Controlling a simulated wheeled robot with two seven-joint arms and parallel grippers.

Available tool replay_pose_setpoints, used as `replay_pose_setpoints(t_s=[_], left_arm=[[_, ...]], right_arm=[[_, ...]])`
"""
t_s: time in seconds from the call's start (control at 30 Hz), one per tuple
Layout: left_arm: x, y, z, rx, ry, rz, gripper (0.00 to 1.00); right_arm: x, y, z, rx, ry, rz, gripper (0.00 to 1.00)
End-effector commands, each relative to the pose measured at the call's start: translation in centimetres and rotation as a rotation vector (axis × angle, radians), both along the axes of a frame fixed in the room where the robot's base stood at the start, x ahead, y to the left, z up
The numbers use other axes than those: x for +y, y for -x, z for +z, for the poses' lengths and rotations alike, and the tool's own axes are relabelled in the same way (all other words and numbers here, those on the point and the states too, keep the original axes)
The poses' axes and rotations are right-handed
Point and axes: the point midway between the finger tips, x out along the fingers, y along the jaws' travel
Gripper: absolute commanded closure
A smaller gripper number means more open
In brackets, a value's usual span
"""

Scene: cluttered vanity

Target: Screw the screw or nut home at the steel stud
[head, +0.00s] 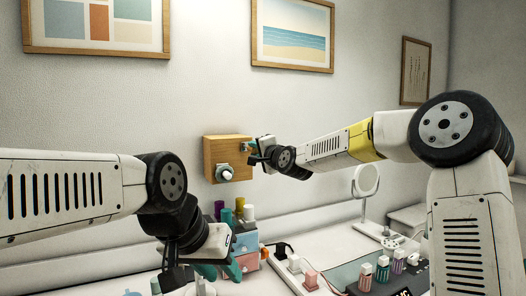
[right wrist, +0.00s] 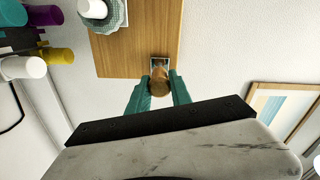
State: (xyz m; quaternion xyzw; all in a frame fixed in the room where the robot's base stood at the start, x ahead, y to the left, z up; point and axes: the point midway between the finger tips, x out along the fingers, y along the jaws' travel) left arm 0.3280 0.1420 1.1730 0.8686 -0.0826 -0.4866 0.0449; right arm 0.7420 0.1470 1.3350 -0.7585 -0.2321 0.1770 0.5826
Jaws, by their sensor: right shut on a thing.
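A wooden board (head: 212,160) is fixed to the wall; it also shows in the right wrist view (right wrist: 115,50). Near its edge is a small square steel plate (right wrist: 160,62); the stud itself is hidden. My right gripper (head: 250,146) is at the board's right side. In the right wrist view its teal fingers (right wrist: 159,88) are shut on a brass-brown round nut or screw head (right wrist: 159,82), right in front of the plate. Whether its thread is engaged cannot be told. My left gripper (head: 220,271) hangs low over the vanity, its teal fingers apart.
A white knob on a grey-teal ring (head: 226,173) sits low on the board, close to my right gripper. A round mirror (head: 365,182) and several small striped-capped bottles (head: 382,268) are at the right.

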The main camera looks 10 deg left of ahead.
Motion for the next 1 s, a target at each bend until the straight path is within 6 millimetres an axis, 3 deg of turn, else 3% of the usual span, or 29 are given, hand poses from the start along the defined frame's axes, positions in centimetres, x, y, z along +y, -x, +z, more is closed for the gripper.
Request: replay_pose_setpoints(t_s=[1.0], left_arm=[[0.0,0.0,0.0,0.000,0.000,0.000,0.64]], right_arm=[[0.7,-1.1,0.1,0.001,-0.002,-0.001,1.00]])
